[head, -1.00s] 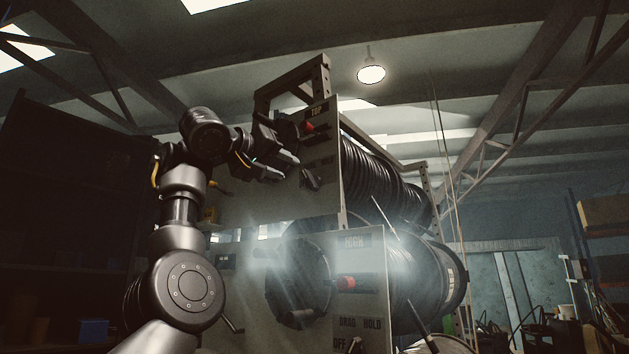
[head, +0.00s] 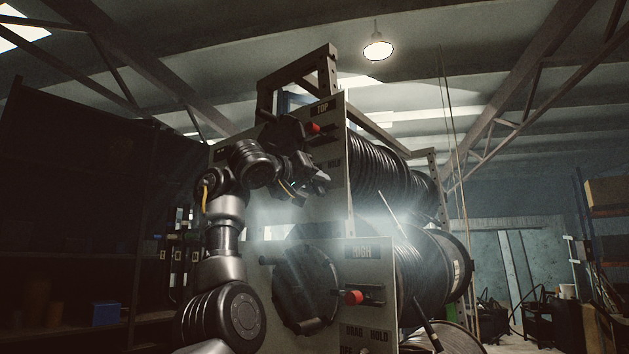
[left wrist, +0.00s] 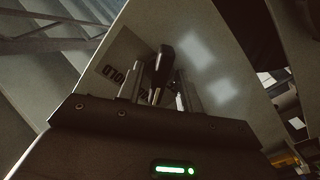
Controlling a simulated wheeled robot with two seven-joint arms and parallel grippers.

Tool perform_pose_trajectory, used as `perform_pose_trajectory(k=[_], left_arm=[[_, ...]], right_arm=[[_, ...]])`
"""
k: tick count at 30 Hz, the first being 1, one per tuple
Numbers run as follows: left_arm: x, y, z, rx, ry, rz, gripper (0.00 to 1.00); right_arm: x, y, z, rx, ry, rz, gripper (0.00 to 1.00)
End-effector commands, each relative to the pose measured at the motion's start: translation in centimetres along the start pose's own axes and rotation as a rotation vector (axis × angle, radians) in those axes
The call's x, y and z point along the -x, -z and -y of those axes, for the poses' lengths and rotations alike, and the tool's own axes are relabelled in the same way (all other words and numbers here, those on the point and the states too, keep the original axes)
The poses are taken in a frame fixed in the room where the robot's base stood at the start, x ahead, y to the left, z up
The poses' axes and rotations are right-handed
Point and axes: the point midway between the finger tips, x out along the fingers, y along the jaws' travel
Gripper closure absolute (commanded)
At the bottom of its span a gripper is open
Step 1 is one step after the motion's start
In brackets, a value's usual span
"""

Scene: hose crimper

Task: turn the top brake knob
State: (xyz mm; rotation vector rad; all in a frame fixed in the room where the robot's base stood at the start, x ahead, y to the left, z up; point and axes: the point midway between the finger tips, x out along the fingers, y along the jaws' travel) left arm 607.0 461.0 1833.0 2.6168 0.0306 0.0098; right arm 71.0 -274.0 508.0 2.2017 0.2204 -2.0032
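The top brake knob (left wrist: 161,68) is a black lever on the pale upper panel, beside the HOLD lettering in the left wrist view. It stands between the two fingers of my left gripper (left wrist: 160,92), which look open with a small gap on each side; firm contact cannot be made out. In the head view my left gripper (head: 318,180) is in front of the upper panel (head: 337,200), below the TOP label (head: 320,109), and mostly hides the knob and its lettering. My right gripper is out of view.
A red-ended latch (head: 313,128) and dark round hub sit above my gripper. Below is the HIGH panel (head: 372,317) with its own red latch (head: 353,297) and large black hub (head: 304,290). Wound hose reels (head: 378,168) stand behind. A dark shelf (head: 80,190) is at left.

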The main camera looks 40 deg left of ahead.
Motion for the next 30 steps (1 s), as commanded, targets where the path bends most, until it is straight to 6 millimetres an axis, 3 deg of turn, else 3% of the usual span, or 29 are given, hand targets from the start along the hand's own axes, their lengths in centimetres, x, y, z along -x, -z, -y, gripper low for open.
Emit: perform_pose_trajectory(k=[2, 9, 20, 30], left_arm=[[0.0, 0.0, 0.0, 0.000, 0.000, 0.001, 0.65], [0.0, 0.0, 0.0, 0.000, 0.000, 0.001, 0.94], [0.0, -0.1, 0.1, -0.066, 0.000, 0.001, 0.94], [0.1, -0.2, 0.0, -0.332, 0.000, 0.002, 0.94]], right_arm=[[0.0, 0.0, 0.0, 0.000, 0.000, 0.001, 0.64], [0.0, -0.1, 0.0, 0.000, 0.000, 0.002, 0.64], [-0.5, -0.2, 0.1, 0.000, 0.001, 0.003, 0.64], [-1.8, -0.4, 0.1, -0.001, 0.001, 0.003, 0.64]])
